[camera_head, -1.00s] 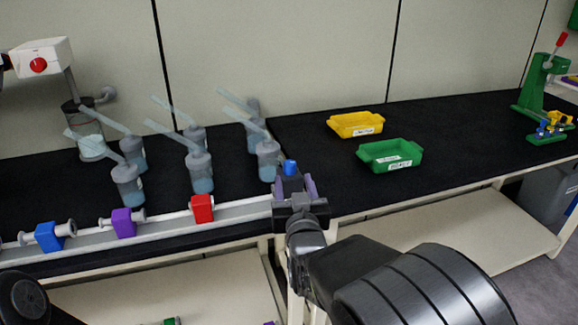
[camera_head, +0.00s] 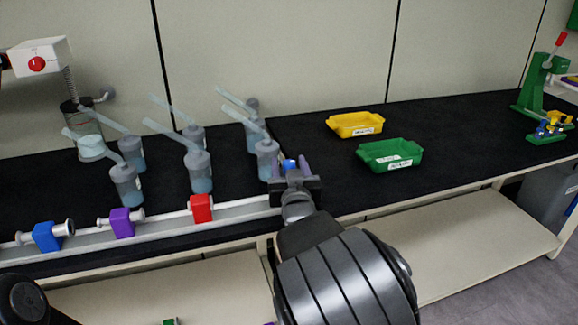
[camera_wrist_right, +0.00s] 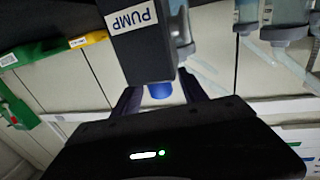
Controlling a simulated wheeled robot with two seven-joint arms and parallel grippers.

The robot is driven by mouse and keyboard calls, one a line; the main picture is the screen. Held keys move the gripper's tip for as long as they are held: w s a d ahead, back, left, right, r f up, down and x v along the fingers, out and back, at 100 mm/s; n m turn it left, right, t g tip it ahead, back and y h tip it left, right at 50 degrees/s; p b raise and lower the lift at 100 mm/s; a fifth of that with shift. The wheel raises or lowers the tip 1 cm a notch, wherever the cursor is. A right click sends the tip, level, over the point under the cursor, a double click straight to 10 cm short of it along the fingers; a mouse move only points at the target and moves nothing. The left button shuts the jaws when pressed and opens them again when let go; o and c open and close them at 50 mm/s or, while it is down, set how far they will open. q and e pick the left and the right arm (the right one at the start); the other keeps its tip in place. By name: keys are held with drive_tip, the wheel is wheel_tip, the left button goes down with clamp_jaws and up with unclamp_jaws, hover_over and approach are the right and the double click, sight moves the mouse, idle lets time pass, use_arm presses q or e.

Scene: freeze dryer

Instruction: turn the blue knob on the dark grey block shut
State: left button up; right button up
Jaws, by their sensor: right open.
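The blue knob (camera_head: 289,165) is at the right end of the rail, mostly hidden behind my right gripper in the head view. In the right wrist view the blue knob (camera_wrist_right: 160,90) sticks out from the end of the dark grey block (camera_wrist_right: 145,50), which has a white PUMP label. My right gripper (camera_head: 291,169) is open, with its purple-grey fingers on either side of the knob. In the wrist view there is a gap between knob and fingers (camera_wrist_right: 160,92); contact does not show. My left gripper is not in view.
The rail (camera_head: 165,222) carries a red block (camera_head: 201,208), a purple block (camera_head: 122,222) and a blue block (camera_head: 47,236). Several grey bottles with spouts (camera_head: 198,172) stand behind it. Yellow (camera_head: 355,125) and green (camera_head: 390,156) trays lie to the right, with clear black bench around them.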

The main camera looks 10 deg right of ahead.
clamp_jaws()
idle(0.5)
